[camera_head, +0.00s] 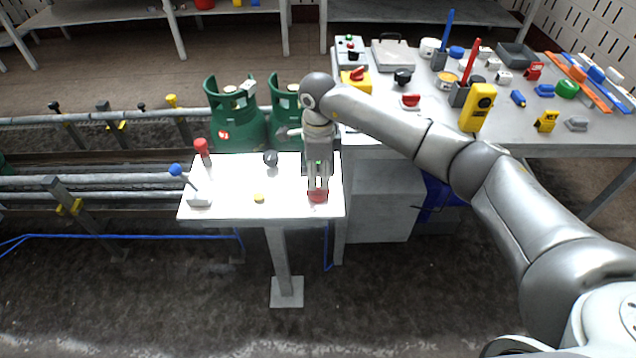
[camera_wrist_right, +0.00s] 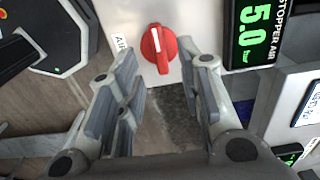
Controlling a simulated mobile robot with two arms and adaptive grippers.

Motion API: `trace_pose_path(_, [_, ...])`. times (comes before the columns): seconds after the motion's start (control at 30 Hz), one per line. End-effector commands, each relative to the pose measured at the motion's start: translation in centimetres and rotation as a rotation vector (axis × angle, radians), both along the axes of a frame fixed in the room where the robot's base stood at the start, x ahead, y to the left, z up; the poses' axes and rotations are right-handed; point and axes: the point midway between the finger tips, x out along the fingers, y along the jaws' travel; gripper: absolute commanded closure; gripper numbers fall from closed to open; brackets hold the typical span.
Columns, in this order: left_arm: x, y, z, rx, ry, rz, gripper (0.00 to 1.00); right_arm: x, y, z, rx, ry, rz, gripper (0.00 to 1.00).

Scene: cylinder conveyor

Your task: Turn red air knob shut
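The red air knob (camera_wrist_right: 158,48) is a round red dial with a raised grip bar and a white mark, on a white panel in the right wrist view. A partly hidden "AIR" label sits beside it. In the head view the red knob (camera_head: 317,195) is at the right front of the white panel table (camera_head: 228,214). My right gripper (camera_head: 318,188) points down at it. In the right wrist view its two fingers (camera_wrist_right: 158,80) are apart, with the knob between and beyond the tips; I see no contact. My left gripper is not in view.
A green "5.0" STOPPER AIR display (camera_wrist_right: 258,35) stands beside the knob. The panel also holds a blue-tipped lever (camera_head: 188,185), a red-topped part (camera_head: 202,147) and a yellow button (camera_head: 258,198). Green gas cylinders (camera_head: 235,115) stand behind. A cluttered workbench (camera_head: 440,125) is at right.

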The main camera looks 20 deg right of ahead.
Motion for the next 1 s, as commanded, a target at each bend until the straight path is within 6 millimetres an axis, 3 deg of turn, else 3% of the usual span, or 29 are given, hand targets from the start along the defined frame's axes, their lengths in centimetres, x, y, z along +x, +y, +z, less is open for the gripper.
trace_pose_path(0.1, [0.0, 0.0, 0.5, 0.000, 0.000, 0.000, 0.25, -0.1, 0.0, -2.0, 0.000, 0.003, -0.001, 0.66])
trace_pose_path(0.3, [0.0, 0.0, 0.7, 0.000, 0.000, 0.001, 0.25, 0.0, 0.1, -4.2, 0.002, 0.000, -0.001, 0.66])
trace_pose_path(0.63, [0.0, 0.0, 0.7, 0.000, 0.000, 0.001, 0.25, 0.0, 0.1, -4.6, 0.002, -0.001, 0.000, 0.66])
trace_pose_path(0.9, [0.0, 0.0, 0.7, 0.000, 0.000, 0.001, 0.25, 0.0, 0.1, -4.6, 0.002, -0.001, 0.000, 0.98])
trace_pose_path(1.0, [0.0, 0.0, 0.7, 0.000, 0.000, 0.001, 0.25, 0.0, 0.1, -4.6, 0.002, -0.001, 0.000, 1.00])
